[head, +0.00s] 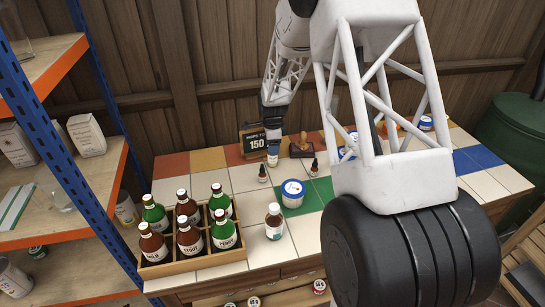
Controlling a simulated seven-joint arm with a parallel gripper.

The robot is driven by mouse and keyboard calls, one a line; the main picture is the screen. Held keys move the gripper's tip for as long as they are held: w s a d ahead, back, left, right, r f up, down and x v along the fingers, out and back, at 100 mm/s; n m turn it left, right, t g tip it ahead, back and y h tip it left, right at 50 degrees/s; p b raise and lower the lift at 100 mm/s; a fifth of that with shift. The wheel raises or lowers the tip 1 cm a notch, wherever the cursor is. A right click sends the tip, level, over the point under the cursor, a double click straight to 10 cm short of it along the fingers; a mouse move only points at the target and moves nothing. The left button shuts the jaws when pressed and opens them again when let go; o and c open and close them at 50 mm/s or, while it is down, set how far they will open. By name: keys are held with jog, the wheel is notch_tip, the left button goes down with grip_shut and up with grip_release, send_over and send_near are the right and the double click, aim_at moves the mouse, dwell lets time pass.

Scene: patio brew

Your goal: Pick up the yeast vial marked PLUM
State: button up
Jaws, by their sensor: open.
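Small dark vials with pale labels stand on the tiled table; one (262,173) is just left of and in front of my gripper, another (314,169) is further right. Their labels are too small to read, so I cannot tell which is PLUM. My gripper (272,155) is open and points down near the back of the table, in front of the sign. A small white-labelled object (272,160) shows at its fingertips; I cannot tell whether it is between them or behind. My arm hides part of the table's right side.
A wooden crate (195,264) of brown and green bottles stands at the front left. A black sign (253,140) reading 150 and a wooden stamp-like object (302,147) are behind. Shelving (60,230) borders the left.

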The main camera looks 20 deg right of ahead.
grip_shut()
dwell(0.3)
jog(key=shift+r, duration=0.1)
jog(key=shift+r, duration=4.9)
